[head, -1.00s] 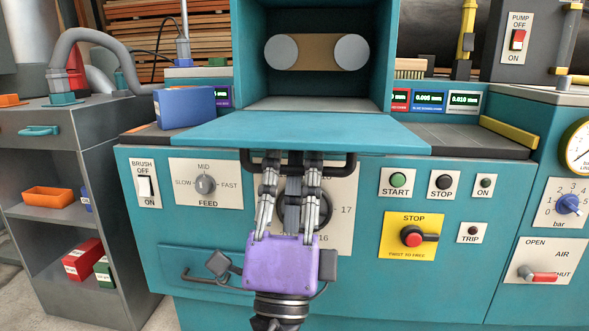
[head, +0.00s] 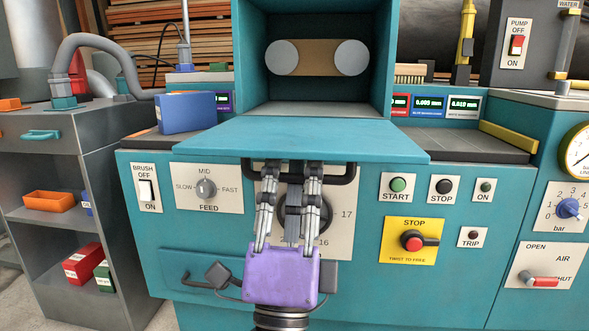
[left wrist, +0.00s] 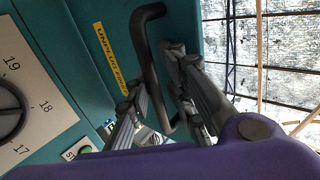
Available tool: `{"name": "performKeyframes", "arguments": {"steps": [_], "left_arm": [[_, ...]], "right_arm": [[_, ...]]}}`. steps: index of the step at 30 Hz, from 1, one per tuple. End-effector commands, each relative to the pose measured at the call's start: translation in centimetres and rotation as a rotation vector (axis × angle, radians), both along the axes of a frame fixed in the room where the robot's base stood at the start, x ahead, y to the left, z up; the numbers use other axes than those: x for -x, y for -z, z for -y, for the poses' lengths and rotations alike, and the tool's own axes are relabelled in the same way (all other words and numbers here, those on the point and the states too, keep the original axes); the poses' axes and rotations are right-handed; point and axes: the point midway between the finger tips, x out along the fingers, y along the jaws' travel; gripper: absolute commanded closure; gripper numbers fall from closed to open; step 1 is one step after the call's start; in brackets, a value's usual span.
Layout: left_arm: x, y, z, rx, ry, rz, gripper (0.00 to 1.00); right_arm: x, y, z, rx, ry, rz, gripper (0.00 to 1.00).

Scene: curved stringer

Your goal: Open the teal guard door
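The teal guard door (head: 300,137) is a flap sticking out nearly level below the machine's open chamber. Its black handle (head: 349,172) hangs at the front edge. My left gripper (head: 291,170), with a purple body, is at the handle, its two fingers apart and overlapping the bar in the head view. In the left wrist view, the curved handle (left wrist: 143,50) runs between the two spread fingers (left wrist: 160,100); a firm hold on it is not visible. A yellow label (left wrist: 110,57) is on the teal panel beside it. My right gripper is out of view.
A control panel with a START button (head: 398,185), STOP button (head: 443,186) and emergency stop (head: 412,241) lies behind and beside my gripper. A blue box (head: 185,110) stands left of the door. The belt chamber (head: 317,57) above the door is open.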

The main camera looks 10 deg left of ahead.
Motion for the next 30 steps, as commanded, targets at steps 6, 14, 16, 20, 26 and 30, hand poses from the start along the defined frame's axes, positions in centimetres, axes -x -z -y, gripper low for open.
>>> {"name": "performKeyframes", "arguments": {"steps": [6, 14, 16, 20, 26, 30], "left_arm": [[2.9, 3.1, 0.1, -0.007, 0.002, 0.001, 0.81], [6.2, 7.0, 0.0, -0.003, 0.003, 0.002, 0.81], [6.7, 7.7, 0.0, -0.003, 0.001, 0.002, 0.81], [7.4, 8.3, 0.0, -0.002, 0.001, 0.004, 0.81], [7.5, 8.5, 0.0, 0.000, 0.001, 0.004, 0.81], [7.5, 8.5, 0.0, 0.000, 0.001, 0.004, 0.81]], "right_arm": [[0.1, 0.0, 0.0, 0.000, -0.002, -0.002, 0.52], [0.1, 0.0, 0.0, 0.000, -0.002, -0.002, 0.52], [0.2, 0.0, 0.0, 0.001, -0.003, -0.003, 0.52], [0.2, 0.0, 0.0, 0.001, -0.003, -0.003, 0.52], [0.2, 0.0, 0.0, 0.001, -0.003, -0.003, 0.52], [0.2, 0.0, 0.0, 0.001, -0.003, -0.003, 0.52]]}}
